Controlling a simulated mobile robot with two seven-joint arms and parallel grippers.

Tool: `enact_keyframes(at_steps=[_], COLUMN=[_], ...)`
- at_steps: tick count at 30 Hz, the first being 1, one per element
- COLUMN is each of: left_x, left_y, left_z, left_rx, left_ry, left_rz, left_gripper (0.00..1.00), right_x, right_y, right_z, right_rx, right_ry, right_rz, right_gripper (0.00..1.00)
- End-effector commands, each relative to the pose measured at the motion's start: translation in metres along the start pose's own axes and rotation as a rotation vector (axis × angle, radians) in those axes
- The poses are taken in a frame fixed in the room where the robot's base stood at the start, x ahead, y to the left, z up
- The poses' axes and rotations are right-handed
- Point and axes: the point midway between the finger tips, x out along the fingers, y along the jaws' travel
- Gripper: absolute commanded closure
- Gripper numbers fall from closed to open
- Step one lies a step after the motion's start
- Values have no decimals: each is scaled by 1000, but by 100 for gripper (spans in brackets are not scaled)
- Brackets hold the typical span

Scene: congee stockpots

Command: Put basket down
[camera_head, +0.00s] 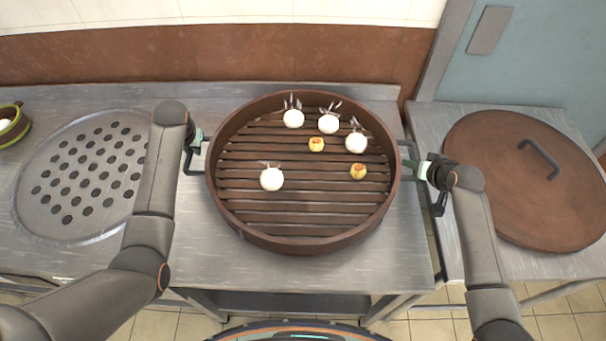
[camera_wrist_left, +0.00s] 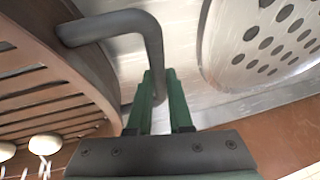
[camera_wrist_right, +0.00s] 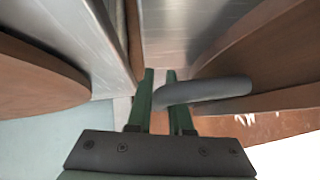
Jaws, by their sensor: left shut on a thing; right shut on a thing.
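The round brown slatted basket (camera_head: 303,240) is over the middle of the steel counter; I cannot tell whether it touches the counter. It holds several white buns and two small yellow pieces. My left gripper (camera_head: 194,143) is shut on the basket's left handle, a dark bent bar that shows in the left wrist view (camera_wrist_left: 120,22). My right gripper (camera_head: 428,170) is at the right handle and shut on it; the handle also shows between the fingers in the right wrist view (camera_wrist_right: 205,90). The basket's underside is hidden.
A perforated round plate (camera_head: 85,180) is set in the counter on the left. A green bowl (camera_head: 14,128) is at the far left edge. A large brown lid (camera_head: 530,185) with a dark handle lies on a separate right table, across a gap. A tiled wall (camera_head: 200,55) stands behind.

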Motion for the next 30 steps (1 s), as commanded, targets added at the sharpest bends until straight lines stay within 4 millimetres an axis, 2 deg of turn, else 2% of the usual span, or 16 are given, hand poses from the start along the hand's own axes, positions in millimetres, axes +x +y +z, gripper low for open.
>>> enact_keyframes(at_steps=[6, 7, 15, 24, 30], left_x=[10, 12, 10, 7, -13], left_y=[1, 2, 2, 2, 2], left_z=[2, 5, 4, 4, 3], left_rx=[-1, -1, 0, 0, 0], left_ry=[7, 1, 0, 1, 4], left_rz=[-3, -2, -1, 0, -1], left_gripper=[100, 80, 52, 52, 52], right_x=[8, 9, 7, 7, 7], right_y=[3, 3, 2, 2, 2], right_z=[5, 8, 7, 7, 7], right_rx=[-1, 0, 0, 0, 0], right_ry=[9, 0, 0, 0, 0], right_rz=[1, 2, 1, 0, 0], right_gripper=[100, 80, 52, 52, 52])
